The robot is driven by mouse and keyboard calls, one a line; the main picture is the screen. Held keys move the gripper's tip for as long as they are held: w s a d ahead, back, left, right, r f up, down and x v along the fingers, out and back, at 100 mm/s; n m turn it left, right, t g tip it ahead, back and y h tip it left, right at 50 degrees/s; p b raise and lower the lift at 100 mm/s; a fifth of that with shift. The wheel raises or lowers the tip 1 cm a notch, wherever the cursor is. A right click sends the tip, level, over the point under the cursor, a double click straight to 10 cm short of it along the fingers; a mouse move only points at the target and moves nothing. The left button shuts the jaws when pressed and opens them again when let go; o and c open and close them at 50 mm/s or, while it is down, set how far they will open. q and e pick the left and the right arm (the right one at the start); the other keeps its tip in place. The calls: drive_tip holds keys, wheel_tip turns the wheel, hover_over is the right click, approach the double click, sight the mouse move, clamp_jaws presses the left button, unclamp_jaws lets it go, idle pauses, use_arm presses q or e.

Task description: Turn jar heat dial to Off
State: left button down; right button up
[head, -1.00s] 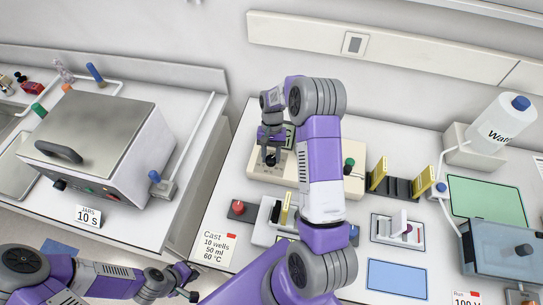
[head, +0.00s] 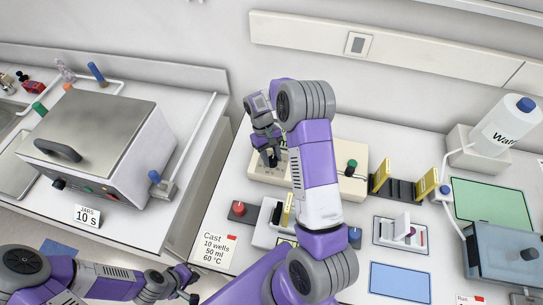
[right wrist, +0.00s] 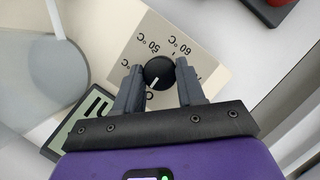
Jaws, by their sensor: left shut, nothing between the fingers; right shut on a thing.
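The heat dial (right wrist: 158,73) is a round black knob with a white pointer line, on a cream plate (right wrist: 142,48) marked 50 °C, 60 °C and other values in the right wrist view. The pointer faces the lower-left of the picture, toward a label mostly hidden by my gripper. My right gripper (right wrist: 159,69) is shut on the dial, one finger on each side. In the head view my right gripper (head: 271,159) is at the cream unit (head: 335,182) and hides most of the dial. My left gripper (head: 191,287) is shut and empty at the lower left.
A steel-lidded bath (head: 100,125) stands on the left bench. A red knob (head: 239,209), a casting stand (head: 286,213) and a green knob (head: 351,164) are near my right arm. A blue mat (head: 401,281) lies at front right.

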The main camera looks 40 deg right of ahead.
idle(0.4)
drive_tip(key=o, duration=1)
drive_tip(key=shift+o, duration=0.2)
drive_tip(key=v, duration=0.7)
drive_tip(key=shift+r, duration=0.25)
drive_tip(key=shift+f, duration=0.1)
